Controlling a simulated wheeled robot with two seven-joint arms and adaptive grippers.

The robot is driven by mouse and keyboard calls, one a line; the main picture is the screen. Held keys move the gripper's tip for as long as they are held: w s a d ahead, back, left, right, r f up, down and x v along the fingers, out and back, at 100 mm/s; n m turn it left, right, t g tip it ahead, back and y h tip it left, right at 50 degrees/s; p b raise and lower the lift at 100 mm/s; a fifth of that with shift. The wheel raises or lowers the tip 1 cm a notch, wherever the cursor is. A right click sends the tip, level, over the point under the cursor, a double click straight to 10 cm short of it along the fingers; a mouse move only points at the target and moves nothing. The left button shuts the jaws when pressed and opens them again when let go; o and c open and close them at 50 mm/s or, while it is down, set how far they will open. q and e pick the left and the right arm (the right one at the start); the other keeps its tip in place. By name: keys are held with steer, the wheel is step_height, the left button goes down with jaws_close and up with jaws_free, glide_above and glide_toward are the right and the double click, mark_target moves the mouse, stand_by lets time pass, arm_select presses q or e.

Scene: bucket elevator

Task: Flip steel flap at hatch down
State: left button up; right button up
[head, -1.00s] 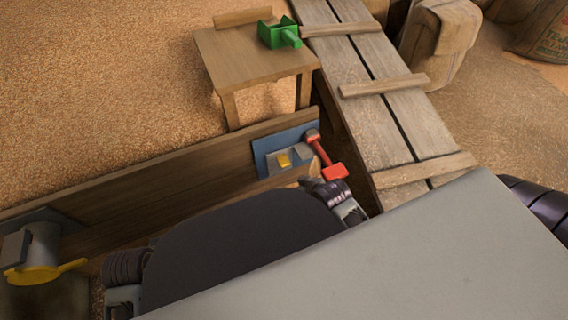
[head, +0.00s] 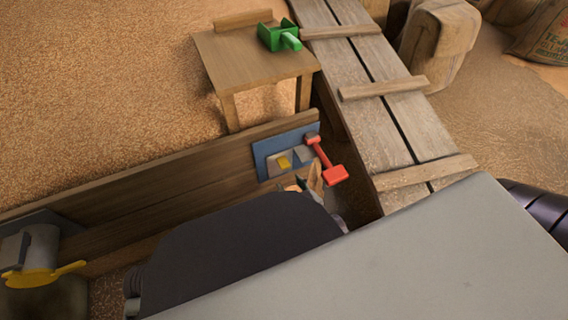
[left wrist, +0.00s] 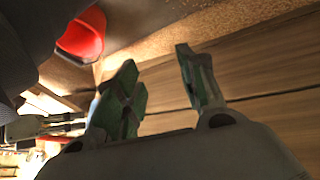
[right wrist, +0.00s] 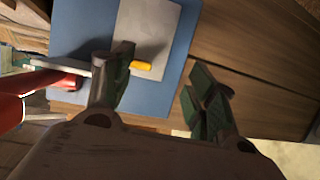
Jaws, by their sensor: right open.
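A blue panel (head: 262,164) on the low wooden wall carries a grey steel plate (head: 275,168) with a yellow tab (head: 284,162). This looks like the hatch, but I cannot tell for sure which grey piece is the flap. A red lever (head: 323,156) hangs at the panel's right side. My right gripper (head: 310,182) is just below the panel, partly hidden. In the right wrist view its fingers (right wrist: 160,90) are apart and empty, the left one overlapping the plate near the yellow tab. My left gripper (left wrist: 160,88) is open and empty beside wooden boards.
The wooden wall (head: 190,175) runs along the near side. A small table (head: 250,70) with a green scoop (head: 280,36) stands behind it. A plank ramp (head: 385,120) lies to the right. A grey spout (head: 42,245) with a yellow handle (head: 45,274) is at left.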

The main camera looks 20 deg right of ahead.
mark_target(286, 167)
arm_select(q)
steer(key=shift+s+d+f+t+h, duration=0.2)
steer(key=shift+d+f+t+h, duration=0.25)
steer(key=shift+d+f, duration=0.65)
arm_select(e)
steer(key=shift+s+d+m+t+h, duration=0.3)
steer(key=shift+s+d+t, duration=0.2)
steer(key=shift+s+t, duration=0.45)
steer(key=shift+s+d+m+t+h, duration=0.2)
steer(key=shift+s+d+t+h, duration=0.25)
steer(key=shift+s+t, duration=0.45)
arm_select(q)
steer(key=shift+f, duration=0.1)
arm_select(e)
steer(key=shift+w, duration=0.35)
